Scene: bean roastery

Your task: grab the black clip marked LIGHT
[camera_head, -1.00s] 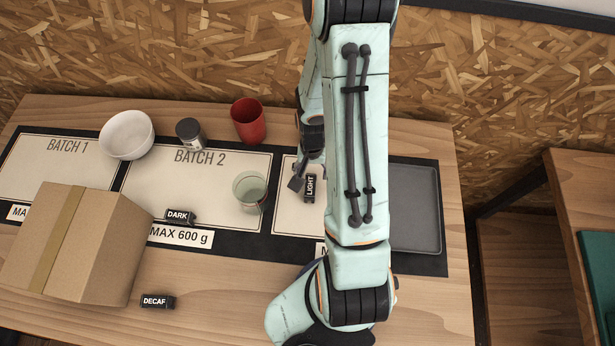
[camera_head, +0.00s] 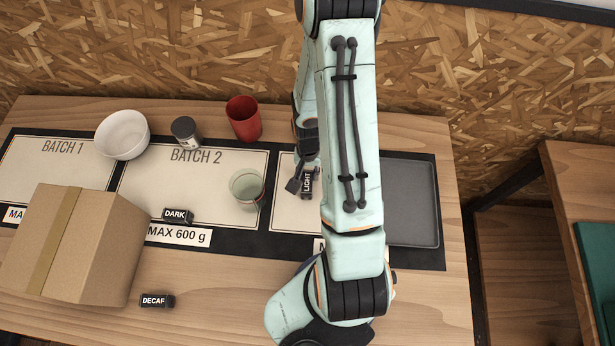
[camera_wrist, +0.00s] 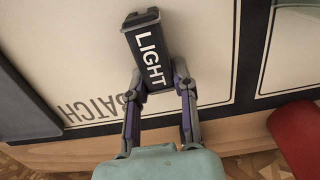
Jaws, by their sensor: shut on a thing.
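The black clip marked LIGHT (camera_head: 308,182) is at my gripper (camera_head: 300,182), over the mat's right-hand batch panel, beside my arm. In the wrist view the LIGHT clip (camera_wrist: 147,50) sits between the two fingertips of my gripper (camera_wrist: 158,82), which are shut on its near end. Its white lettering faces the camera. I cannot tell whether the clip touches the mat or is just above it. My arm hides part of the panel and one finger in the head view.
Clips marked DARK (camera_head: 177,215) and DECAF (camera_head: 157,300) lie left. A cardboard box (camera_head: 110,250), white bowl (camera_head: 122,135), dark jar (camera_head: 186,131), red cup (camera_head: 243,118) and clear glass (camera_head: 247,187) stand left of my arm. A grey tray (camera_head: 410,200) lies right.

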